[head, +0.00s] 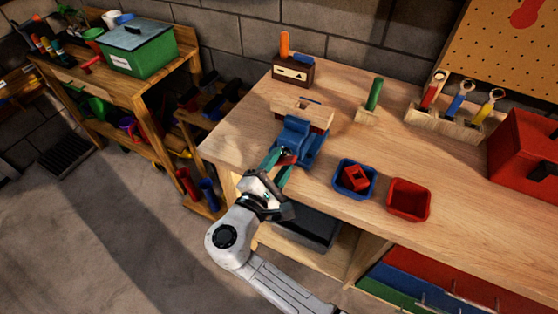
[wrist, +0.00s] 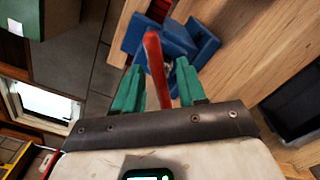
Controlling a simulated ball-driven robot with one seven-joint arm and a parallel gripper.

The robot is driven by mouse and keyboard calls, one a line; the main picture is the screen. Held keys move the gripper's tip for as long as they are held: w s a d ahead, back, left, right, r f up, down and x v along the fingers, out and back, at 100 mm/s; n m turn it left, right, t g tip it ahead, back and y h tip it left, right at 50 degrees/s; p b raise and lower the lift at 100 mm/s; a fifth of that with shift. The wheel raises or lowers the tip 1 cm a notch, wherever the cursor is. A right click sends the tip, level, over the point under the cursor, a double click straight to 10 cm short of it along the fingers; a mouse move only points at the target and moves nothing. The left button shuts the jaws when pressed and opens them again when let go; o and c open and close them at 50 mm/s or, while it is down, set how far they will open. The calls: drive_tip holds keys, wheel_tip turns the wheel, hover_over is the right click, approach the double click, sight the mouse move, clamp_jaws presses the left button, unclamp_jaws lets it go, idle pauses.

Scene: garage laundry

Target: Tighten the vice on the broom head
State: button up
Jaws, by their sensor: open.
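The blue vice (head: 300,138) sits near the left front edge of the workbench. A pale wooden block, seemingly the broom head (head: 303,111), lies across the top of the vice at its jaws. My gripper (head: 279,165) is at the front of the vice with its green fingers pointing at it. In the wrist view the red vice handle (wrist: 155,58) stands between the two open fingers of my gripper (wrist: 159,72), with gaps beside it. The blue vice body (wrist: 192,42) shows behind the handle. The jaws' hold on the block is hidden from the wrist.
A blue bin (head: 340,192) with a red piece and a red bin (head: 408,213) stand right of the vice. Behind are a small box (head: 292,74), a green-handled tool (head: 373,95) and a wooden tool rack (head: 435,119). A red toolbox (head: 520,150) stands far right.

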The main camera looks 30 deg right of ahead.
drive_tip(key=shift+w+d, duration=0.15)
clamp_jaws()
drive_tip(key=shift+f+m+b, duration=0.25)
drive_tip(key=shift+m+b, duration=0.05)
drive_tip(key=shift+b, duration=0.25)
drive_tip(key=shift+r+m+b, duration=0.15)
drive_tip(key=shift+m+b, duration=0.45)
drive_tip(key=shift+m, duration=0.1)
unclamp_jaws()
